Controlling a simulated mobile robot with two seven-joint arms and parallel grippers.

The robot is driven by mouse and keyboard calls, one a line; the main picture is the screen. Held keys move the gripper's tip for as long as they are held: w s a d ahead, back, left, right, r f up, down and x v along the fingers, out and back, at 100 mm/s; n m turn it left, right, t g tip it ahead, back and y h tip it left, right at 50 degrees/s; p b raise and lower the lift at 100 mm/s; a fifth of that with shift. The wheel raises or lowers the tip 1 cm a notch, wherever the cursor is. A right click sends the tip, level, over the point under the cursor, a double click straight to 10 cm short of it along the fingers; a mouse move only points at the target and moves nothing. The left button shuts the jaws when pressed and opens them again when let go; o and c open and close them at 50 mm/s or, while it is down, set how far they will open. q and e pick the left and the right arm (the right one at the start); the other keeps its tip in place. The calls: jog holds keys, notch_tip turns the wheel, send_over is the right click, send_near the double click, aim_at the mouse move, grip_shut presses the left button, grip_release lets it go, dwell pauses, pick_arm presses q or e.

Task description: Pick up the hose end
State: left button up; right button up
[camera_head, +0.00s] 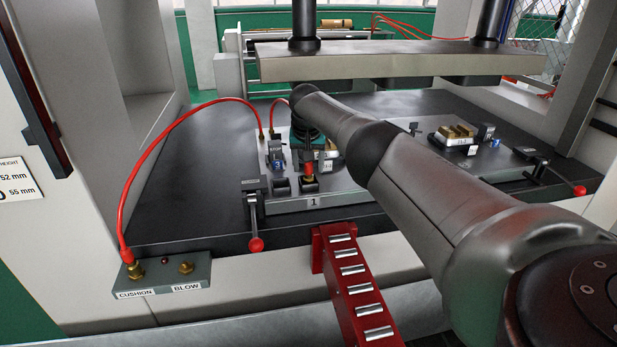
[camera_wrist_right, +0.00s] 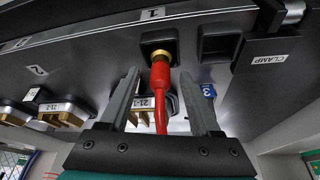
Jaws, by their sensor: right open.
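The hose end (camera_wrist_right: 160,82) is red with a brass tip. It stands in a dark square holder on the front of the plate marked 1 (camera_head: 345,198). In the head view, its lower part (camera_head: 309,177) shows below my right gripper (camera_head: 308,155). In the right wrist view, my right gripper (camera_wrist_right: 160,98) is open, with one finger on each side of the red body. I see a gap beside each finger. The upper hose is hidden in the head view by my arm. My left gripper is not in view.
An empty holder (camera_head: 281,186) is beside the hose end. A clamp lever with a red knob (camera_head: 256,244) stands at left. A red hose (camera_head: 150,160) arches from the CUSHION box (camera_head: 165,275). The upper press plate (camera_head: 400,62) hangs above; a red roller rail (camera_head: 350,275) juts forward.

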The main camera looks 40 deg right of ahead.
jog(key=shift+c, duration=0.2)
grip_shut()
jog(key=shift+r, duration=0.1)
dwell(0.5)
notch_tip(320, 180, up, 20)
jog(key=p, duration=0.4)
jog(key=shift+p, duration=0.3)
jog(key=shift+w+a, duration=0.15)
jog(key=shift+a, duration=0.1)
jog(key=shift+w+a, duration=0.2)
jog(key=shift+a, duration=0.2)
